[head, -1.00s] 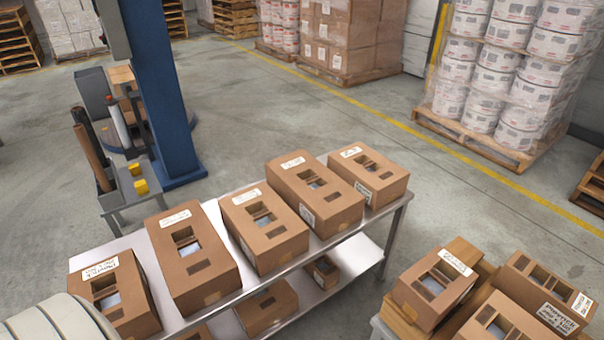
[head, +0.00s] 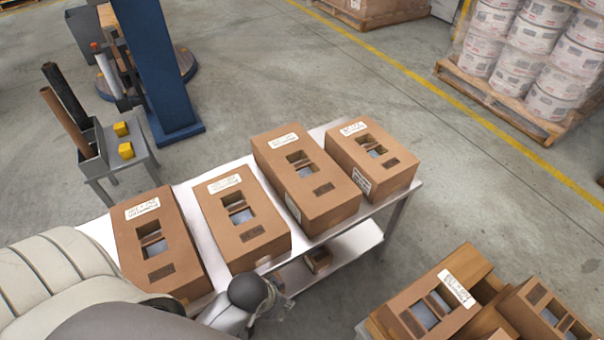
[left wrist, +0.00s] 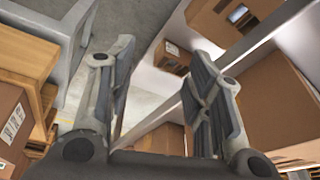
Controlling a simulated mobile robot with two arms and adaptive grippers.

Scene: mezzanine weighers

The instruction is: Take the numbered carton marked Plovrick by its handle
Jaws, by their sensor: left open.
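Cartons with handle cut-outs and white labels stand on the table (head: 98,232): one at left (head: 190,259), one beside it (head: 262,242), a taller one (head: 325,205) and one at far right (head: 395,177). Another labelled carton (head: 405,312) stands at lower right, with a further one (head: 548,298) beside it. The label print is too small to read surely, so I cannot tell which is Plovrick. My left gripper (head: 268,300) is low at the table's near edge, partly hidden by its arm. In the left wrist view its fingers (left wrist: 155,75) are apart, with nothing between them.
A lower shelf (head: 345,250) holds a small carton (head: 318,261). A blue column (head: 165,75) and a small grey stand (head: 120,160) with yellow blocks are behind left. Wrapped pails (head: 530,60) stand on a pallet at upper right. The floor between is clear.

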